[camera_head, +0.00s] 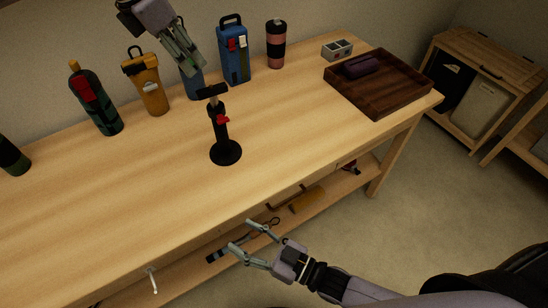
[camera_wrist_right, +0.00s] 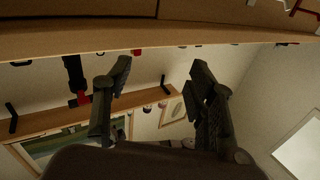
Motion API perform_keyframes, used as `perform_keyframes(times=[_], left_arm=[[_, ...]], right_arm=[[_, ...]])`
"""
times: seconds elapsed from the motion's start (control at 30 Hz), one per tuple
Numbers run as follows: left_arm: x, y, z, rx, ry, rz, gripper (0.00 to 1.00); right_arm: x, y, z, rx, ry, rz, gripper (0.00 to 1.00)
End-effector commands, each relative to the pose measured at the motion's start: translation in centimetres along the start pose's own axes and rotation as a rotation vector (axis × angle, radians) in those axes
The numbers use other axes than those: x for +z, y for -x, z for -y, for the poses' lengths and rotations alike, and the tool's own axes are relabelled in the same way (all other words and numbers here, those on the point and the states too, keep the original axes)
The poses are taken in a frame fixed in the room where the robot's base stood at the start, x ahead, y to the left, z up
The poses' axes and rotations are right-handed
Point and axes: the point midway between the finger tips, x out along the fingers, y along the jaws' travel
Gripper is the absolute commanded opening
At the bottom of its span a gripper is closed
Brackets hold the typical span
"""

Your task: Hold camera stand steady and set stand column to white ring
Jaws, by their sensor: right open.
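The black camera stand (camera_head: 222,140) stands upright on the wooden table, with a round base, a red clamp on its column and a dark head on top. A pale section of column shows just below the head; I cannot make out a distinct white ring. My left gripper (camera_head: 194,70) hangs above and behind the stand, apart from it; its finger gap is unclear. My right gripper (camera_head: 240,240) is open and empty in front of the table's front edge, well away from the stand. Its two spread fingers also show in the right wrist view (camera_wrist_right: 160,70).
Bottles (camera_head: 97,100), an orange flask (camera_head: 147,82), a blue flask (camera_head: 233,52) and a pink-black tumbler (camera_head: 276,45) line the table's back. A dark wooden tray (camera_head: 380,104) is at the right. The table (camera_head: 290,125) is clear around the stand. Tools lie on the lower shelf.

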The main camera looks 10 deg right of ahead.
Motion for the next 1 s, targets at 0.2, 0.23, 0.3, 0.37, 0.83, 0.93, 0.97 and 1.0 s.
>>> perform_keyframes(times=[0.2, 0.23, 0.3, 0.37, 0.83, 0.93, 0.97, 1.0], left_arm=[[0.0, 0.0, 0.0, 0.000, 0.000, 0.000, 0.33], [0.0, 0.0, 0.0, 0.000, 0.000, 0.000, 0.33], [0.0, 0.0, 0.0, 0.000, 0.000, 0.000, 0.33], [0.0, 0.0, 0.0, 0.000, 0.000, 0.000, 0.33], [0.0, 0.0, 0.0, 0.000, 0.000, 0.000, 0.33], [0.0, 0.0, 0.0, 0.000, 0.000, 0.000, 0.33], [0.0, 0.0, 0.0, 0.000, 0.000, 0.000, 0.33], [0.0, 0.0, 0.0, 0.000, 0.000, 0.000, 0.33]], right_arm=[[-6.4, -1.8, -8.5, 0.026, 0.053, 0.032, 0.51], [-7.1, -1.9, -9.6, 0.040, 0.058, 0.038, 0.51], [-8.7, -2.1, -11.7, 0.072, 0.069, 0.043, 0.51], [-9.8, -2.1, -13.2, 0.097, 0.073, 0.045, 0.51], [-11.9, -5.9, -16.2, 0.146, 0.080, 0.037, 0.51], [-11.8, -7.9, -16.6, 0.147, 0.080, 0.037, 0.51], [-11.8, -8.5, -16.6, 0.146, 0.081, 0.038, 0.51], [-11.7, -9.2, -16.7, 0.146, 0.079, 0.037, 0.51]])
